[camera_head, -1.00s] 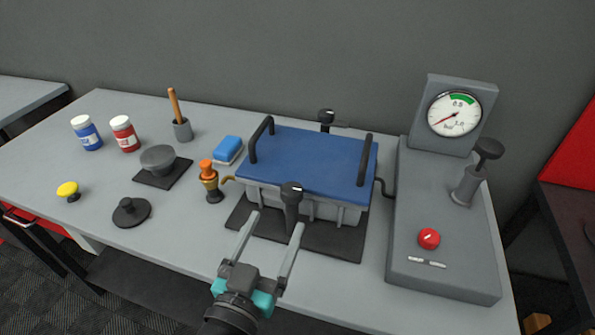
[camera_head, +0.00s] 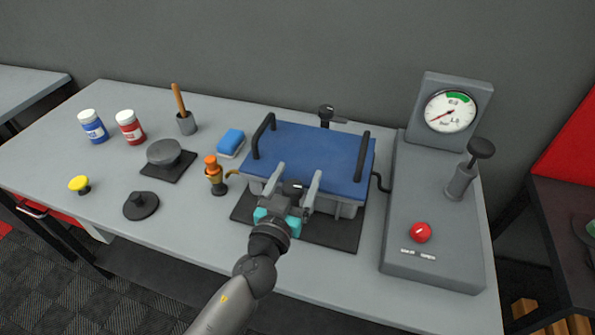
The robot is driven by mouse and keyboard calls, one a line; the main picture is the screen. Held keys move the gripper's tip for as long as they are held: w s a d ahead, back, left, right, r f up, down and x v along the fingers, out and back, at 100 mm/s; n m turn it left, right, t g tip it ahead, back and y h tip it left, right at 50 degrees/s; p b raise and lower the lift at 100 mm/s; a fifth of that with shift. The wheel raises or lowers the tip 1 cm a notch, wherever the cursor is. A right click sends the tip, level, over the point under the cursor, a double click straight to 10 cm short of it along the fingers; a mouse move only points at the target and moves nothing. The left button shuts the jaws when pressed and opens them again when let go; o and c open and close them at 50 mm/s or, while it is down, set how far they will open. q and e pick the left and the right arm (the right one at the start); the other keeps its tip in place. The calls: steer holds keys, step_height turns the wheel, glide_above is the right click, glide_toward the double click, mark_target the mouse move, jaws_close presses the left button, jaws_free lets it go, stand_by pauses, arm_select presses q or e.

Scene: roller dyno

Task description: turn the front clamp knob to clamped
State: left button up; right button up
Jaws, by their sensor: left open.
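The front clamp knob (camera_head: 292,187) is a black knob at the front edge of the grey box with the blue lid (camera_head: 318,155). My left gripper (camera_head: 296,184) is at this knob, its two grey fingers open on either side of it. Whether the fingers touch the knob I cannot tell. The clamp's post below the knob is hidden behind the gripper. A matching rear clamp knob (camera_head: 326,112) stands behind the box, with a small bar reaching to the right. My right gripper is not in view.
Two black handles (camera_head: 263,136) (camera_head: 362,156) rise from the lid on either side. A grey console (camera_head: 440,215) with a gauge (camera_head: 450,111), pump handle and red knob (camera_head: 421,232) stands right.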

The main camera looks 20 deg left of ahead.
arm_select(q)
steer(key=shift+w, duration=0.25)
steer(key=shift+c, duration=0.2)
jaws_close()
stand_by(0.4)
